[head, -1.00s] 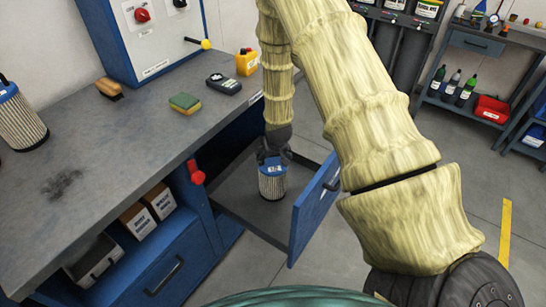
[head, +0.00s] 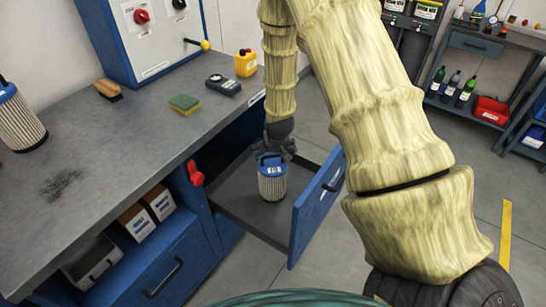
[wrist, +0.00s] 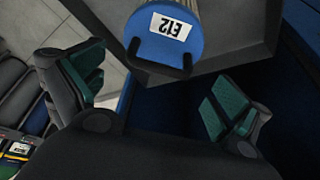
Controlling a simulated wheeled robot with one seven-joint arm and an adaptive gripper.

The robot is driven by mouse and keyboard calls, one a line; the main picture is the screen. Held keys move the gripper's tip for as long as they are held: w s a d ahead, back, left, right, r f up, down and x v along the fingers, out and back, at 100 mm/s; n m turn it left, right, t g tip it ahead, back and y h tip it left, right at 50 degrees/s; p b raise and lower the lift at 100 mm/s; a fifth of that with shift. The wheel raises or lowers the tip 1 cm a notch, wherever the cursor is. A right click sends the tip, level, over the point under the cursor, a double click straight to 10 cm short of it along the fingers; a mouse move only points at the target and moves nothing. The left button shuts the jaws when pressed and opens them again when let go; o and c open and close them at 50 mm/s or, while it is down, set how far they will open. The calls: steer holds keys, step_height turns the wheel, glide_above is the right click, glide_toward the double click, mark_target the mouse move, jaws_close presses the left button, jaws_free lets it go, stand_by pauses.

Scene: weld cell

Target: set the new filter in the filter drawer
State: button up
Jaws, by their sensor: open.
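A pleated filter with a blue cap (head: 272,184) stands upright on the floor of the pulled-out filter drawer (head: 245,210). In the wrist view its blue cap (wrist: 165,38) shows the label E12, upside down, and a black handle. My gripper (head: 278,148) is just above and behind the filter in the head view. In the wrist view my gripper (wrist: 157,80) has its green-padded fingers wide apart with nothing between them. The cap lies beyond the fingertips. A second pleated filter with a blue cap (head: 18,122) stands on the bench at the far left.
The bench top (head: 110,150) holds a brush (head: 108,90), a sponge (head: 184,104), a dark meter (head: 222,85) and a yellow bottle (head: 246,63). A red handle (head: 196,174) juts out left of the drawer. The blue drawer front (head: 318,207) stands right of the filter.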

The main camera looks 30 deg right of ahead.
steer(key=v, duration=0.7)
steer(key=shift+b, duration=0.35)
steer(key=shift+r, duration=0.1)
